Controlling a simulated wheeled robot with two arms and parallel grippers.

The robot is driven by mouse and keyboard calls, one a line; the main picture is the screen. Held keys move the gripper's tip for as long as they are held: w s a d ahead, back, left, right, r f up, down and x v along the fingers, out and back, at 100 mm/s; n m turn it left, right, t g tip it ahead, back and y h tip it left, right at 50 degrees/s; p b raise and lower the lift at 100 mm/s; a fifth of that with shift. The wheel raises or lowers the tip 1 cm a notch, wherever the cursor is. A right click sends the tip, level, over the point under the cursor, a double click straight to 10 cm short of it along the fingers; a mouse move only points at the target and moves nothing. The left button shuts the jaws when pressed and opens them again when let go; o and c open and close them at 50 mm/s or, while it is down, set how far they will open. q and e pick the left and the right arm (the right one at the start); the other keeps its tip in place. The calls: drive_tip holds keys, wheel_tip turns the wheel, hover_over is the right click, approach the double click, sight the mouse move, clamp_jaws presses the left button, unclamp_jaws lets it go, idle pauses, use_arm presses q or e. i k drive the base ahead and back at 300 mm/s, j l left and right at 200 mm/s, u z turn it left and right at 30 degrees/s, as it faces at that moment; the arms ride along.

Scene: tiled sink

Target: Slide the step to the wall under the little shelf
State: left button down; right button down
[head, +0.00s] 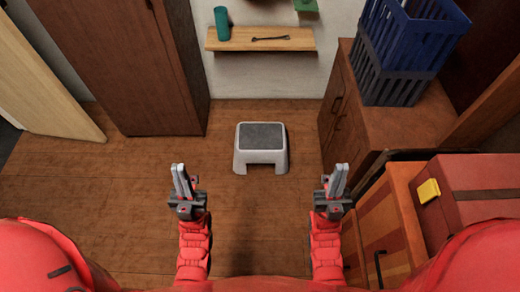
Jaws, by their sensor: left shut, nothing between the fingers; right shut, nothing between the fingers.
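The step (261,159) is a small white stool with a dark grey top. It stands upright on the wooden floor, with a strip of floor between it and the back wall. The little shelf (230,43) is a light wooden board on the wall, above and behind the step. My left gripper (181,168) is shut and empty, in front of the step and to its left. My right gripper (340,168) is shut and empty, in front of the step and to its right. Neither gripper appears to touch the step.
A teal cup (221,24) and a dark tool (270,38) rest on the shelf. A brown wardrobe (135,75) stands left, a wooden cabinet (390,125) with stacked crates (410,40) right. A red box (475,185) is nearer right. Floor around the step is clear.

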sight(256, 142)
drive_tip(key=z, duration=0.4)
drive_tip(key=i+j+z, duration=0.15)
drive_tip(key=j+z, duration=0.6)
drive_tip(key=i+j+z, duration=0.1)
drive_tip(key=j+z, duration=0.4)
drive_tip(key=j, duration=0.65)
drive_tip(key=k+j, duration=0.1)
drive_tip(key=j, duration=0.6)
drive_tip(key=j+z, duration=0.15)
drive_tip(key=j, duration=0.6)
drive_tip(key=k, duration=0.05)
